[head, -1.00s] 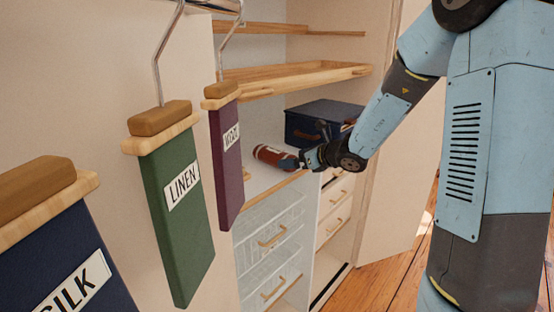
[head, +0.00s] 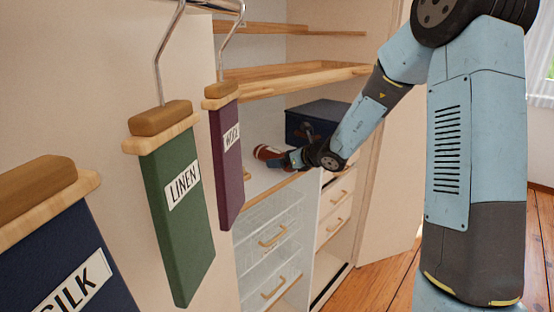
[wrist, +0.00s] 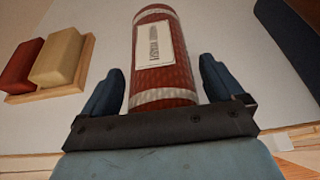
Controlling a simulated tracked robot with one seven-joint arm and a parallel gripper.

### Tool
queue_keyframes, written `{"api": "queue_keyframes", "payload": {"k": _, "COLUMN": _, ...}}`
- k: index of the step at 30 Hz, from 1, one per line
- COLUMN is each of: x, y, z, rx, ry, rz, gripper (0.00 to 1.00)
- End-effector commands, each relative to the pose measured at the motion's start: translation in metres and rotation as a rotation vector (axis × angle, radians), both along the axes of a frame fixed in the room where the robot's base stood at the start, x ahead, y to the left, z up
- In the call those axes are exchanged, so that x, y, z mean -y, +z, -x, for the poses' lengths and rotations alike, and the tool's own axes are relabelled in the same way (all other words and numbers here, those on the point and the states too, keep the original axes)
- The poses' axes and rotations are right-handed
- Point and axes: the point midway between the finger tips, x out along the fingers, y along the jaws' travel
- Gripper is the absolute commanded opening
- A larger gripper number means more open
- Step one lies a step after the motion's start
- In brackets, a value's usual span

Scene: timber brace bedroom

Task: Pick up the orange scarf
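A rust-red rolled textile (wrist: 165,50) with pale bands and a white label lies on the white counter of the closet. It is the nearest match to the orange scarf, though it looks more red than orange. It also shows in the head view (head: 267,151), partly hidden by my gripper. My gripper (wrist: 162,78) is open, with one dark blue finger on each side of the roll's near end. Small gaps show between the roll and both fingers, so it is not gripped. In the head view my gripper (head: 283,161) is low over the counter's front.
A wooden shelf (head: 290,80) is above. Hanging LINEN (head: 178,230) and WOOL (head: 228,170) boards are at left. Drawers (head: 270,238) sit below.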

Motion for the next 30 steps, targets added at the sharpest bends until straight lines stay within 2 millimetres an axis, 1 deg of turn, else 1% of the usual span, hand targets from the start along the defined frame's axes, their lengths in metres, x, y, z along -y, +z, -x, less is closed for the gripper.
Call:
{"api": "queue_keyframes", "payload": {"k": 1, "x": 0.000, "y": 0.000, "z": 0.000, "rx": 0.000, "ry": 0.000, "rz": 0.000, "gripper": 0.89}}
{"api": "queue_keyframes", "payload": {"k": 2, "x": 0.000, "y": 0.000, "z": 0.000, "rx": 0.000, "ry": 0.000, "rz": 0.000, "gripper": 0.86}}
{"api": "queue_keyframes", "payload": {"k": 16, "x": 0.001, "y": 0.000, "z": 0.000, "rx": 0.000, "ry": -0.001, "rz": 0.000, "gripper": 0.41}}
{"api": "queue_keyframes", "payload": {"k": 17, "x": 0.001, "y": 0.000, "z": 0.000, "rx": 0.001, "ry": -0.001, "rz": 0.000, "gripper": 0.40}}
{"api": "queue_keyframes", "payload": {"k": 25, "x": 0.001, "y": 0.004, "z": 0.000, "rx": 0.002, "ry": 0.000, "rz": 0.001, "gripper": 0.40}}
{"api": "queue_keyframes", "payload": {"k": 28, "x": 0.001, "y": 0.013, "z": 0.000, "rx": 0.004, "ry": 0.000, "rz": 0.000, "gripper": 0.40}}
{"api": "queue_keyframes", "payload": {"k": 30, "x": 0.001, "y": 0.024, "z": 0.000, "rx": 0.006, "ry": 0.001, "rz": 0.001, "gripper": 0.40}}
